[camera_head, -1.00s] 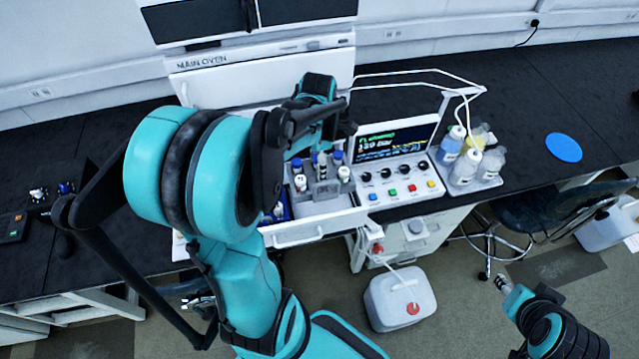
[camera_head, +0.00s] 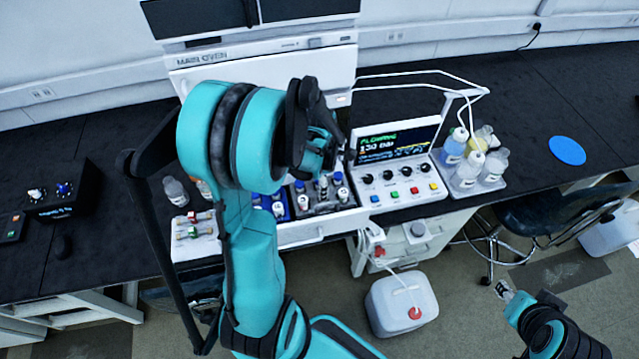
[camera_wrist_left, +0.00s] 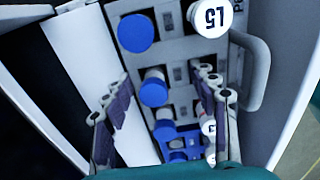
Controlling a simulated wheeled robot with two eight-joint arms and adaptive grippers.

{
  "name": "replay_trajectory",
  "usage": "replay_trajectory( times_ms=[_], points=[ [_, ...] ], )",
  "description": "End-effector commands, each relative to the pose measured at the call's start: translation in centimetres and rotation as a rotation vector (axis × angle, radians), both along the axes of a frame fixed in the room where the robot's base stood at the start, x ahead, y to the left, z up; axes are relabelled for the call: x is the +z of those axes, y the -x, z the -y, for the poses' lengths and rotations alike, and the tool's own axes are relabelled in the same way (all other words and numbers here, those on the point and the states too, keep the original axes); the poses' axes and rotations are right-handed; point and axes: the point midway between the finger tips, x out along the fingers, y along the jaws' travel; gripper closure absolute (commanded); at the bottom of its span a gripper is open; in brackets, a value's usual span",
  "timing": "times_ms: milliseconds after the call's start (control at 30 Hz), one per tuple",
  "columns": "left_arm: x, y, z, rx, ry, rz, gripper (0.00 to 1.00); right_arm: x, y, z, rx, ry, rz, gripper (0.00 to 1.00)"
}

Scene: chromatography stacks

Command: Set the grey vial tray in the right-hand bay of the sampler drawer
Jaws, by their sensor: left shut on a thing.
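The grey vial tray (camera_head: 322,207) holds vials with blue and white caps. It is at the right-hand side of the open white sampler drawer (camera_head: 300,238), right of a blue vial tray (camera_head: 277,216). My left gripper (camera_head: 321,172) is above the grey tray, partly hidden by its own arm. In the left wrist view its fingers (camera_wrist_left: 165,112) straddle a row of vials and are shut on the grey tray (camera_wrist_left: 180,52); the blue tray (camera_wrist_left: 180,146) shows beyond. I cannot tell whether the grey tray rests on the bay floor. My right gripper (camera_head: 503,290) is far from the drawer.
A control panel (camera_head: 403,180) with knobs and buttons stands right of the drawer, with a bottle tray (camera_head: 470,188) beyond it. The oven (camera_head: 265,75) stands behind. Bottles (camera_head: 175,191) and a white rack (camera_head: 195,248) are at the left. A white jug (camera_head: 402,303) is on the floor.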

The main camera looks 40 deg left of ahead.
Motion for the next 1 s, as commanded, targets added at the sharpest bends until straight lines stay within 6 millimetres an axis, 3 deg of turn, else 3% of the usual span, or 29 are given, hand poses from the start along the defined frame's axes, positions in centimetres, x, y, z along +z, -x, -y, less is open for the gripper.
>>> replay_trajectory(
  times_ms=[33, 67, 133, 567, 1000],
  points=[
    [-0.3, 0.0, 0.0, 0.000, 0.000, 0.000, 0.83, -0.3, 0.0, 0.0, 0.000, 0.000, 0.000, 0.60],
    [-0.3, 0.0, 0.0, 0.000, 0.000, 0.000, 0.37, -0.3, 0.0, 0.0, 0.000, 0.000, 0.000, 0.60],
    [-0.2, 0.0, 0.0, 0.000, 0.000, 0.000, 0.21, -0.2, 0.0, 0.0, 0.000, 0.000, 0.000, 0.60],
    [0.7, 0.0, 0.0, 0.000, 0.000, 0.000, 0.21, 0.4, 0.0, 0.0, 0.000, 0.000, 0.000, 0.60],
    [9.8, 0.0, 0.0, 0.000, 0.000, 0.000, 0.21, 2.2, 0.0, 0.0, 0.000, 0.000, 0.000, 0.60]
  ],
)
